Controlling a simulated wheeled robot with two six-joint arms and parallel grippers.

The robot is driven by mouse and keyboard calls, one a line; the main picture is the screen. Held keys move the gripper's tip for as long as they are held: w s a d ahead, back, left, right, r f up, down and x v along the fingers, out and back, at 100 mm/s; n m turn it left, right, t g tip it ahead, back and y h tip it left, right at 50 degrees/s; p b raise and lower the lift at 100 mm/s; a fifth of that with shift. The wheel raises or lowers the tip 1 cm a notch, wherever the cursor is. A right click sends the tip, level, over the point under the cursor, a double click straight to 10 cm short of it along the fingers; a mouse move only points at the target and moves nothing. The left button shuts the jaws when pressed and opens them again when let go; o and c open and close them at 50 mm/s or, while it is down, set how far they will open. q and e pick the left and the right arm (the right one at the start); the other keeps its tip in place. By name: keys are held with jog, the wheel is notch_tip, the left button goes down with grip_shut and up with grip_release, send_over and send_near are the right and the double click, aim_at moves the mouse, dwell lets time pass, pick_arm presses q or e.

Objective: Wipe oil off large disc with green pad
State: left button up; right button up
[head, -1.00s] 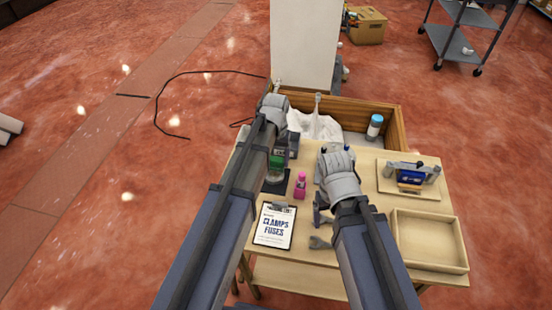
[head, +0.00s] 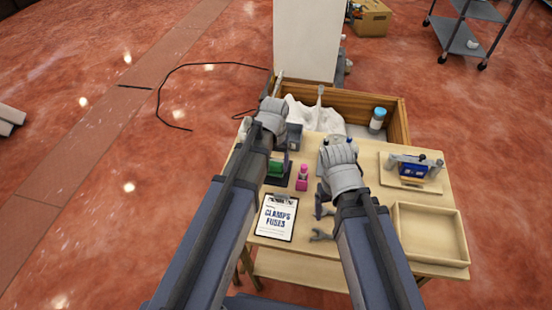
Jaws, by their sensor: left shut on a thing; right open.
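My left gripper (head: 271,112) is over the back left of the table; its fingers and what they hold are hidden behind my wrist. A green item (head: 275,168) shows in a dark holder beside my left forearm, partly covered; I cannot tell whether it is the green pad. My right gripper (head: 338,154) is open over the middle of the table, its fingertips mostly hidden by the wrist. I cannot make out the large disc or any oil on it.
The wooden table (head: 376,225) holds a pink bottle (head: 302,178), a clipboard (head: 277,218), a grey wrench (head: 320,235), an empty tray (head: 430,234) and a blue device on a board (head: 412,169). Behind is a wooden bin (head: 397,125) with white cloth (head: 318,117) and a blue-capped bottle (head: 377,121).

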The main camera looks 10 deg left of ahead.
pick_arm(q)
jog(key=shift+s, duration=0.4)
pick_arm(e)
jog(key=shift+r, duration=0.1)
pick_arm(q)
notch_tip(320, 180, up, 6)
jog(key=p, duration=0.6)
pick_arm(e)
notch_tip(320, 180, up, 6)
jog(key=shift+f, duration=0.1)
pick_arm(q)
notch_tip(320, 180, up, 3)
jog(key=p, duration=0.3)
jog(key=shift+r, duration=0.1)
pick_arm(e)
notch_tip(320, 180, up, 3)
jog(key=shift+r, duration=0.1)
pick_arm(q)
jog(key=shift+w, duration=0.1)
